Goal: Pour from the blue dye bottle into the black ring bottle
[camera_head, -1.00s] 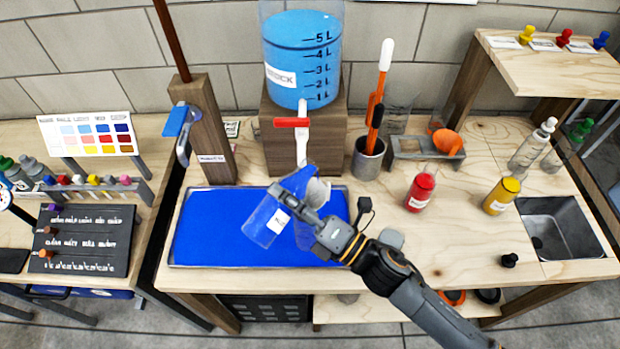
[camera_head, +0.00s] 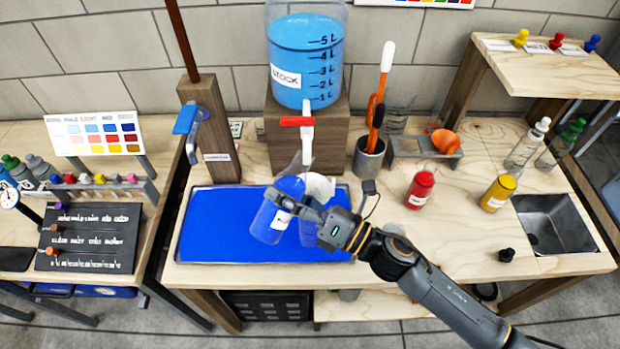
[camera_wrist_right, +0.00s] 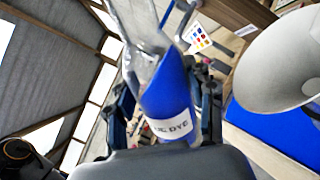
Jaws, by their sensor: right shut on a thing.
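My right gripper (camera_head: 292,204) is shut on the translucent blue dye bottle (camera_head: 268,222), above the blue mat (camera_head: 215,225). The bottle leans slightly, its narrow neck up and toward the right. In the right wrist view the bottle (camera_wrist_right: 168,95) holds blue liquid and has a white label partly reading "DYE". A white funnel (camera_head: 319,187) is just right of its upper part and shows large at the right of the wrist view (camera_wrist_right: 280,75). Below the funnel, a clear bottle (camera_head: 308,233) stands on the mat, partly behind my gripper. I cannot make out a black ring on it. My left gripper is out of view.
The blue stock tank (camera_head: 305,65) with its red-handled tap (camera_head: 297,121) stands behind on a wooden block. A red bottle (camera_head: 420,190), a yellow bottle (camera_head: 499,193) and a sink (camera_head: 555,222) are to the right. A wooden post (camera_head: 215,130) rises behind the mat's left part.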

